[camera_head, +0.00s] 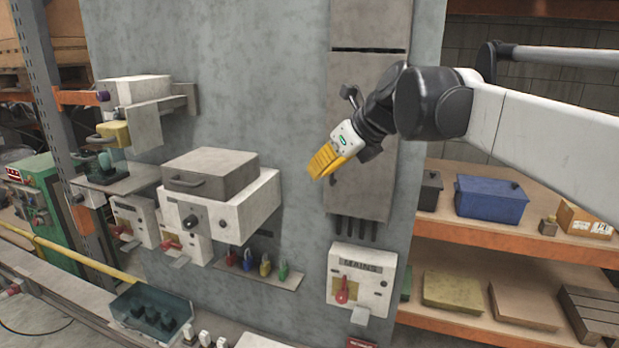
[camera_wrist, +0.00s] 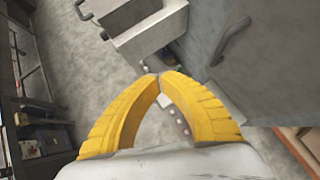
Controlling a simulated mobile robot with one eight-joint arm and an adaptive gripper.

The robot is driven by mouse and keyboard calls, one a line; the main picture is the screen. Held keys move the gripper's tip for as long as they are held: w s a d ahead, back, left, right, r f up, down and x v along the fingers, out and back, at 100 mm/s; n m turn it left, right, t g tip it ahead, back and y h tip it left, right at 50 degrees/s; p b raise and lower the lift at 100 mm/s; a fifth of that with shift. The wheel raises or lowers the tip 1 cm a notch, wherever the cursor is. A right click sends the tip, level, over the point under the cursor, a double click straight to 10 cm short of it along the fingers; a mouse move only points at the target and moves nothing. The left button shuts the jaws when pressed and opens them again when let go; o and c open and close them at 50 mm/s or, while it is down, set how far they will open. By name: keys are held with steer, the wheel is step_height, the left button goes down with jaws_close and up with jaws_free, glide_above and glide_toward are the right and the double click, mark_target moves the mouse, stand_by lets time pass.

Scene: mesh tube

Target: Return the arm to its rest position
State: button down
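My arm (camera_head: 545,125) reaches in from the right in the head view. My gripper (camera_head: 322,165) has yellow fingers and is raised in front of the grey wall, near the left edge of the tall grey cabinet. In the wrist view the two yellow fingertips (camera_wrist: 159,78) meet and nothing shows between them. The gripper is shut and empty. I cannot tell from the head view how far it is from the cabinet.
The grey cabinet (camera_head: 370,120) has a dark handle (camera_head: 350,96) close to my wrist. A MAINS switch box (camera_head: 361,283) hangs below it. A white box (camera_head: 220,200) with a grey lid juts out at left. Orange shelves (camera_head: 500,237) stand at right, under my arm.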

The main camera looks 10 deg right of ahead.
steer(key=s+r+b, duration=0.2)
steer(key=s+r, duration=0.1)
steer(key=s+d+f+n+h+b, duration=0.1)
steer(key=s+d+f+n+b, duration=0.2)
steer(key=f, duration=1.7)
steer(key=s+d+f+n+h+b, duration=0.2)
steer(key=s+d+f+n+b, duration=0.1)
steer(key=s+f+n+b, duration=0.8)
steer(key=s+d+f+n+h+b, duration=0.2)
steer(key=s+f+n+b, duration=0.6)
steer(key=f, duration=2.2)
steer(key=d+n+b, duration=0.1)
steer(key=n+b, duration=0.5)
steer(key=b, duration=0.6)
steer(key=shift+d+f+n, duration=0.2)
steer(key=shift+f+n, duration=0.1)
steer(key=shift+f, duration=0.1)
steer(key=shift+s, duration=0.1)
